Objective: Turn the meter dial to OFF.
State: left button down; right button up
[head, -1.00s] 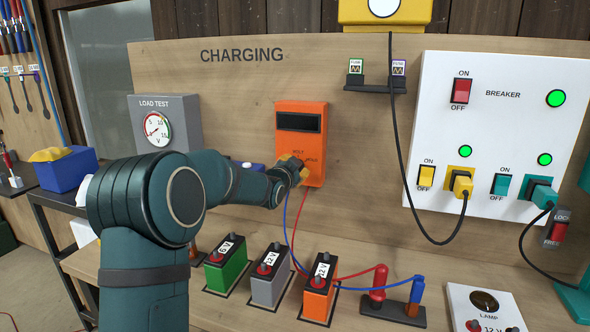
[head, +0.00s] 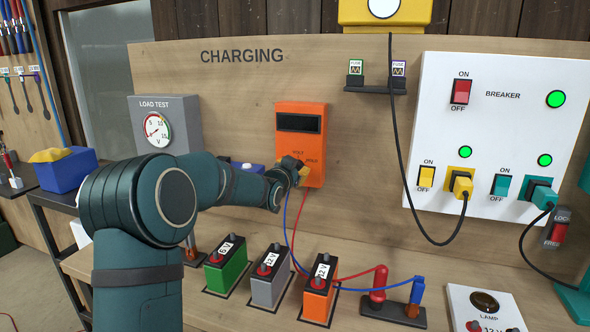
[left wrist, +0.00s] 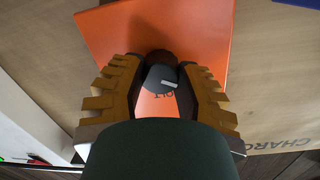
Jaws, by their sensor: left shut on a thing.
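The orange meter (head: 314,118) with a dark display hangs on the wooden board. Its dial, a dark grey knob with a white mark (left wrist: 160,76), shows in the left wrist view between my fingers. My left gripper (head: 299,171) is at the lower front of the meter and is shut on the dial; it also shows in the left wrist view (left wrist: 161,84). In the head view the gripper hides the dial. Some lettering beside the dial is partly covered, and I cannot read OFF or tell the dial's setting. My right gripper is not in view.
Red and blue leads hang below the meter. Green, grey and orange batteries (head: 320,287) stand on the bench beneath. A grey load tester (head: 183,112) is at left, and a white breaker panel (head: 500,80) with a hanging black cable is at right.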

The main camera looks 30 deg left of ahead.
pick_arm(q)
jog(key=c, duration=0.5)
grip_release()
jog(key=shift+a, duration=0.1)
jog(key=shift+c, duration=0.2)
jog(key=v, duration=1.2)
jog(key=shift+f, duration=0.1)
